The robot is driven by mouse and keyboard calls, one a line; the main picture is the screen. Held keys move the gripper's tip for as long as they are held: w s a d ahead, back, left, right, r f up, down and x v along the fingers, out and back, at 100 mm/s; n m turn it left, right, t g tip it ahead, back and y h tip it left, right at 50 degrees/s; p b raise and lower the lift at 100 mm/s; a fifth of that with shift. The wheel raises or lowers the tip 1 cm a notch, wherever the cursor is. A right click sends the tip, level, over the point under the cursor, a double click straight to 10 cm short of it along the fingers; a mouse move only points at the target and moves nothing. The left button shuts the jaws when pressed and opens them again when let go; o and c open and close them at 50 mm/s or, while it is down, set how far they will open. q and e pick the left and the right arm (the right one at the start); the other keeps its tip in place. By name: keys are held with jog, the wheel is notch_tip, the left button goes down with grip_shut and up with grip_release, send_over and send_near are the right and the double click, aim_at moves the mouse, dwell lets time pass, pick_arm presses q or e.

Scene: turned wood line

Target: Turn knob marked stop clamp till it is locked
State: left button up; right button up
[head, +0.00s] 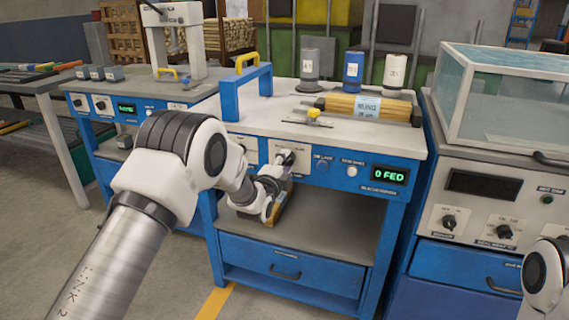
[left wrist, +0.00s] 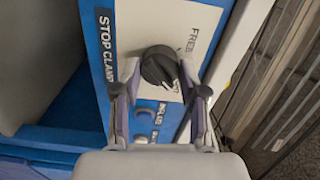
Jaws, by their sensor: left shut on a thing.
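The word FREE shows on the plate; another word by the knob is partly hidden. My left gripper (left wrist: 159,75) is shut on the knob, one finger on each side. In the head view my left gripper (head: 282,168) is at the front panel of the middle blue bench, largely covering the knob. The pointer's exact setting is hard to read. My right arm shows only at the right edge; its gripper is out of view.
On the same panel are a blue button (head: 321,166), a white button (head: 351,172) and a green display (head: 389,175) reading 0 FED. Wooden rods (head: 369,107) lie behind. Below is an open shelf.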

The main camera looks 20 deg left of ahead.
dwell(0.4)
pick_arm(q)
jog(key=o, duration=1.1)
jog(key=shift+o, duration=0.2)
jog(key=shift+s, duration=0.1)
jog(key=s, duration=1.2)
jog(key=shift+a, duration=0.2)
jog(key=shift+w, duration=0.1)
